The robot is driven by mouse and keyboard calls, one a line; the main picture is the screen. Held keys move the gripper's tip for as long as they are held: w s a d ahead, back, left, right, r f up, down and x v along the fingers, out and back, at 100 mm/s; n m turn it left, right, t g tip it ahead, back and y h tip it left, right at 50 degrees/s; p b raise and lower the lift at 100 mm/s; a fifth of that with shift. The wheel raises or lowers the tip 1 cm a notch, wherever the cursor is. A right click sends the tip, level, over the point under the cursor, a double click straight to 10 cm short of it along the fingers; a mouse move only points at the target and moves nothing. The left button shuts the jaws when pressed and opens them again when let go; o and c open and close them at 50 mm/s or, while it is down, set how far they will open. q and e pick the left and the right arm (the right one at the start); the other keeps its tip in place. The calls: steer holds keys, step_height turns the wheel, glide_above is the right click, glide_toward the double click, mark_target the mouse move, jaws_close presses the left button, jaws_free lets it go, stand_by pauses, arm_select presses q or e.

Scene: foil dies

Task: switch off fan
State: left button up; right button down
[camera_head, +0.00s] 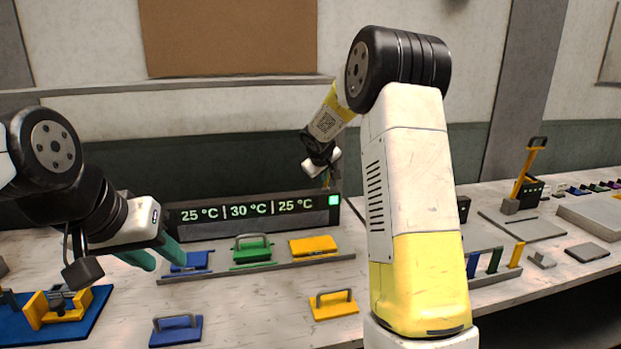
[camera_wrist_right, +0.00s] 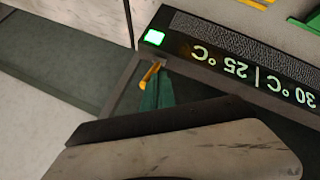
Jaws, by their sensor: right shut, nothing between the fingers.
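A long dark display box (camera_head: 255,198) stands at the back of the bench, showing 25 °C, 30 °C and 25 °C. A square green light (camera_head: 334,200) glows at its right end; the light also shows in the right wrist view (camera_wrist_right: 154,37). A small yellow piece (camera_wrist_right: 149,76) sticks out beside that end, at the tips of my right gripper (camera_wrist_right: 153,88). My right gripper is shut; I cannot tell whether it touches the yellow piece. My left gripper (camera_head: 166,262) has its teal fingers apart, over the bench by the blue block.
Blue (camera_head: 190,262), green (camera_head: 252,251) and yellow (camera_head: 313,245) handled blocks sit on a rail before the display. Another blue block (camera_head: 176,330) and a yellow block (camera_head: 334,305) lie nearer. A blue fixture (camera_head: 75,325) is at left. My right arm hides part of the bench.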

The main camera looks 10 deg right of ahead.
steer(key=shift+w+r+g, duration=0.1)
steer(key=shift+w+g, duration=0.15)
steer(key=shift+g, duration=0.05)
steer(key=shift+w+r+g, duration=0.1)
steer(key=shift+w+g, duration=0.1)
steer(key=shift+g, duration=0.1)
steer(key=shift+w+r+g, duration=0.25)
steer(key=shift+w+g, duration=0.15)
steer(key=shift+w, duration=0.35)
steer(key=shift+w+r+g, duration=0.2)
steer(key=shift+w+g, duration=0.2)
steer(key=shift+w, duration=0.3)
steer(key=shift+s, duration=0.1)
steer(key=shift+a+r, duration=0.1)
steer(key=shift+r, duration=0.7)
